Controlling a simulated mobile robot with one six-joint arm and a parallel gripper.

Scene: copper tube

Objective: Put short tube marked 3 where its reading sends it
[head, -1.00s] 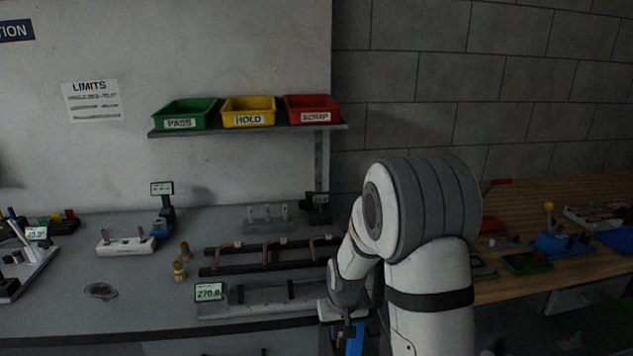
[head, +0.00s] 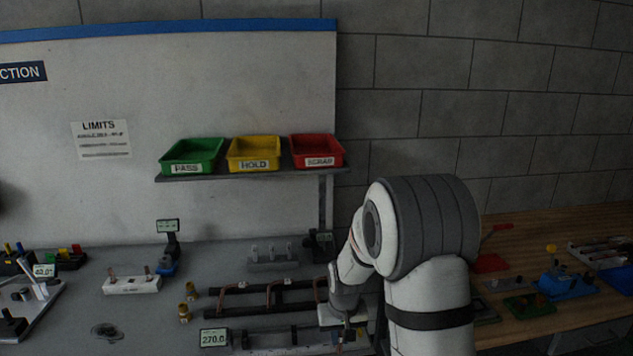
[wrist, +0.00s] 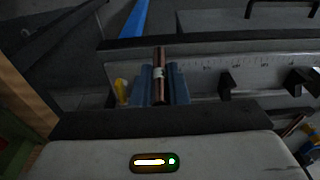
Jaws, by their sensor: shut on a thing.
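In the wrist view, my gripper (wrist: 160,88) has its blue fingers shut on a short copper tube (wrist: 161,58). The tube carries a pale label band whose mark I cannot read. Beyond the fingers lies a grey rail with a scale (wrist: 205,67) and dark blocks. In the head view my gripper is small and mostly hidden at the bench's front right. On the shelf stand a green PASS bin (head: 192,155), a yellow HOLD bin (head: 254,153) and a red SCRAP bin (head: 317,151). A LIMITS sheet (head: 101,139) hangs on the wall; its small print is unreadable.
A display reading 270.0 (head: 214,338) stands at the bench front. Behind it a dark rack (head: 240,290) bears bent copper tubes. A wooden bench (head: 545,228) lies right.

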